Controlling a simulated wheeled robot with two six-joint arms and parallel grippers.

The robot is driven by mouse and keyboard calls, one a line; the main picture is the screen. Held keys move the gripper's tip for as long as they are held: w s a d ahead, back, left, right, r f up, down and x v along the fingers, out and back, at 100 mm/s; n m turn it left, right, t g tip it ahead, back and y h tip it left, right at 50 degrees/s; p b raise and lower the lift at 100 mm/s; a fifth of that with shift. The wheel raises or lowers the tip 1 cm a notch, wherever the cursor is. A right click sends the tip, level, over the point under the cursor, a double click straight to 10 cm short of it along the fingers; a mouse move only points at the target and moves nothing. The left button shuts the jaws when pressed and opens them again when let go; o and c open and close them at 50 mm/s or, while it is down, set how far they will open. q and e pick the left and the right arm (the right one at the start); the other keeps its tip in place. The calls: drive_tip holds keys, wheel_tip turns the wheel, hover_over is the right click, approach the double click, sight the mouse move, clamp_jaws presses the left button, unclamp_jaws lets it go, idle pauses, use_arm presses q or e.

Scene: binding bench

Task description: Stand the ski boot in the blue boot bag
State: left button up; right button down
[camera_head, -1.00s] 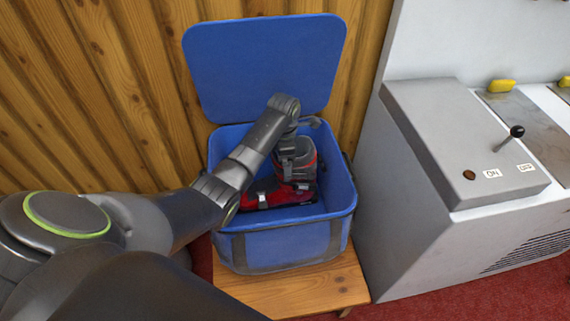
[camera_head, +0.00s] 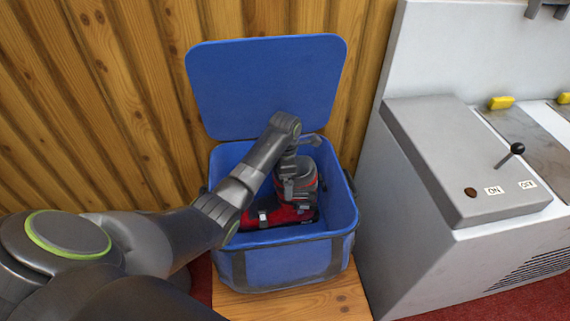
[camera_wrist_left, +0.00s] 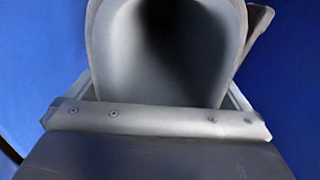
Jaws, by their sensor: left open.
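The ski boot (camera_head: 276,213) is red with a dark grey cuff. It stands upright inside the open blue boot bag (camera_head: 285,265), its toe pointing left. My left gripper (camera_head: 291,186) reaches down into the bag at the boot's cuff and is open. In the left wrist view, the hollow grey cuff of the boot (camera_wrist_left: 165,50) fills the middle, close in front of the gripper, with blue bag on both sides. The arm hides part of the boot and bag. I cannot tell whether the fingers touch the cuff. My right gripper is not in view.
The bag's blue lid (camera_head: 265,85) stands open at the back, against the wooden plank wall (camera_head: 120,110). The bag rests on a wooden bench (camera_head: 300,303). A grey machine (camera_head: 420,220) with a black-knobbed lever (camera_head: 512,153) stands close on the right.

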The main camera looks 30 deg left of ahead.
use_arm(q)
wheel_tip(320, 180, up, 11)
drive_tip(key=p, duration=0.3)
drive_tip(key=shift+r, duration=0.2)
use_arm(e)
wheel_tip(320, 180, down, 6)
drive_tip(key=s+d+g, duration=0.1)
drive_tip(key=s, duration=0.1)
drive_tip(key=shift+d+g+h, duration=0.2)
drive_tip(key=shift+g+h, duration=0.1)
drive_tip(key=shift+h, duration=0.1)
